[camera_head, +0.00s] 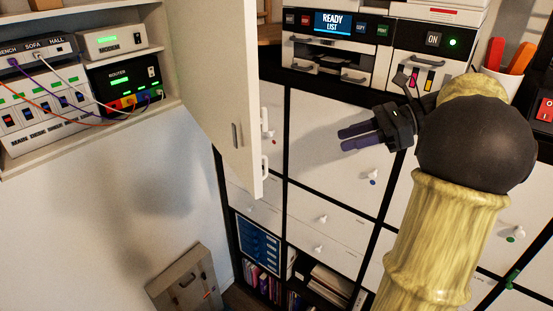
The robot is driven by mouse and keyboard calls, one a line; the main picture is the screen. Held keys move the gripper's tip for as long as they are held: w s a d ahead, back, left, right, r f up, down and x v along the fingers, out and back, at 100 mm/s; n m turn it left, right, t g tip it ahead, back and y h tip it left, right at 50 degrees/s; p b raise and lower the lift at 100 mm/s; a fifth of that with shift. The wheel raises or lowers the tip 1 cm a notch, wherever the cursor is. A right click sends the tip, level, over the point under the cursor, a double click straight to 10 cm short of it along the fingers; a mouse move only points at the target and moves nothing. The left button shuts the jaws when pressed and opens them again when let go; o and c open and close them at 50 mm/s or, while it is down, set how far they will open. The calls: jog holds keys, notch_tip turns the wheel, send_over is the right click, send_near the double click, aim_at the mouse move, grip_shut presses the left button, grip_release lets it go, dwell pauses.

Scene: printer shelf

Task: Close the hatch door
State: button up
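A white hatch door (222,75) stands swung open at the right side of the wall cabinet (172,108), its edge towards me. A slim handle (235,135) sits low on the door's face, and white handle parts (264,166) show along its free edge. My gripper (342,138) is to the right of the door, apart from it, pointing left in front of the white drawer fronts. Its two purple fingers show a small gap between them, with nothing held.
The cabinet holds a router (125,82) and switch boxes with cables. A printer (335,48) stands on the white drawer unit (330,150), which has knobs. A grey panel with a handle (188,283) leans low at the wall. A cup with orange-handled tools (503,75) stands right.

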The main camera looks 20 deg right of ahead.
jog(key=p+x, duration=0.3)
jog(key=x, duration=1.4)
jog(key=shift+c, duration=0.2)
grip_shut()
